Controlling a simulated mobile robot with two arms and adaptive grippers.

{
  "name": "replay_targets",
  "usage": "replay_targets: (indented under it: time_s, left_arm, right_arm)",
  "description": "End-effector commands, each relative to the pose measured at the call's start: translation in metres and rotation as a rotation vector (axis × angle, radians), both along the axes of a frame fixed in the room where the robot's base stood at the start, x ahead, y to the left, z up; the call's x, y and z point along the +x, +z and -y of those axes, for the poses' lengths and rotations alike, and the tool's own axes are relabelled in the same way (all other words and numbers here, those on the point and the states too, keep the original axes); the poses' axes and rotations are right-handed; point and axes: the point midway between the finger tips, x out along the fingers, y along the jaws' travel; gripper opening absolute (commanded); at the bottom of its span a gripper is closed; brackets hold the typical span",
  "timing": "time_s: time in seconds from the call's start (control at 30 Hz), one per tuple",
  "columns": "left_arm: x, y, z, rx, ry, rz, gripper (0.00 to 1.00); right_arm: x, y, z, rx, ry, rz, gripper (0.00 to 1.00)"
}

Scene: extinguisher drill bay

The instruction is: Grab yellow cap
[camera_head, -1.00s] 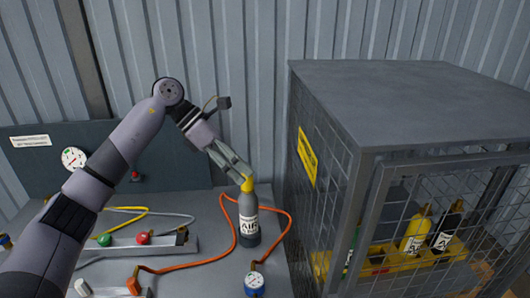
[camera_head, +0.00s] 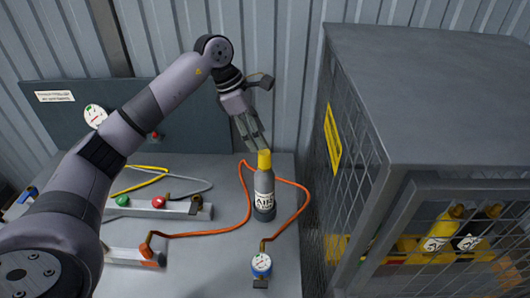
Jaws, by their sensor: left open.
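The yellow cap (camera_head: 264,160) sits on top of a grey bottle labelled AIR (camera_head: 264,194), which stands upright on the grey bench. My left gripper (camera_head: 255,146) is open, pointing down, with its fingertips just above and at the cap's upper left. Whether a fingertip touches the cap I cannot tell. My right gripper is not in view.
An orange hose (camera_head: 246,203) loops around the bottle to a blue gauge (camera_head: 261,264) in front. A manifold with green and red knobs (camera_head: 160,207) lies left. A mesh cage (camera_head: 420,110) holding yellow and black bottles stands close on the right.

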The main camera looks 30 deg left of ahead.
Motion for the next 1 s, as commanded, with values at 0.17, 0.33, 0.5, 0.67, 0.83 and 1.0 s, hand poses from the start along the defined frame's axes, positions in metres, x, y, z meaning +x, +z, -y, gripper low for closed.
replay_targets:
  time_s: [0.17, 0.33, 0.5, 0.67, 0.83, 1.0]
  left_arm:
    - [0.002, -0.012, 0.005, 0.0, 0.0, 0.0, 0.51]
    - [0.001, -0.026, 0.009, -0.001, 0.0, -0.004, 0.51]
    - [0.003, -0.051, 0.017, -0.004, -0.001, -0.003, 0.51]
    - [0.005, -0.062, 0.019, -0.001, 0.002, 0.0, 0.51]
    - [0.005, -0.063, 0.019, -0.001, 0.001, 0.001, 0.51]
    - [0.005, -0.062, 0.019, -0.001, 0.001, 0.001, 0.41]
  right_arm:
    - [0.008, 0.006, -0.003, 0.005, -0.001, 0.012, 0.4]
    - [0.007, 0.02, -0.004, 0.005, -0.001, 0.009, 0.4]
    - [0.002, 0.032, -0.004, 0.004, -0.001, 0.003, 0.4]
    - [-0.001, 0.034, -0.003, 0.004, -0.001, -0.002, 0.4]
    - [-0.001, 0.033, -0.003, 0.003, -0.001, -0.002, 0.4]
    - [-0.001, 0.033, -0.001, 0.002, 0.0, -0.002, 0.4]
